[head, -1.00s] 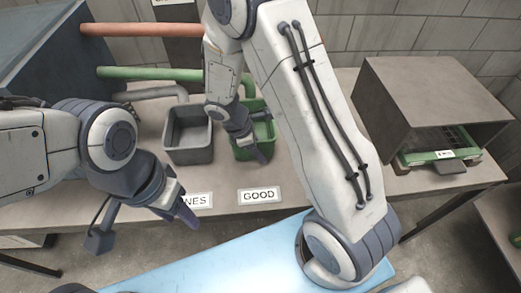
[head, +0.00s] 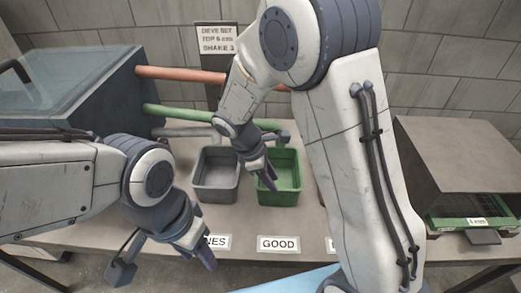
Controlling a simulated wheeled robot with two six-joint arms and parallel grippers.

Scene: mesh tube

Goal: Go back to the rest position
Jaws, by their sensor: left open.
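In the head view my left gripper (head: 206,256) hangs over the front edge of the bench, beside the label ending in "NES" (head: 217,241). Its jaws are open and I see nothing between them. My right gripper (head: 266,178) points down above the green bin (head: 288,165). It is seen edge-on, so its jaw opening is unclear, and no held object shows. My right arm crosses the middle of the view and hides part of the bench.
A grey bin (head: 216,192) stands left of the green one. Red (head: 185,75) and green (head: 180,117) tubes run from the dark machine (head: 105,95) at left. A grey box (head: 460,165) with a green-framed tray (head: 470,222) stands at right. A "GOOD" label (head: 279,244) lies in front.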

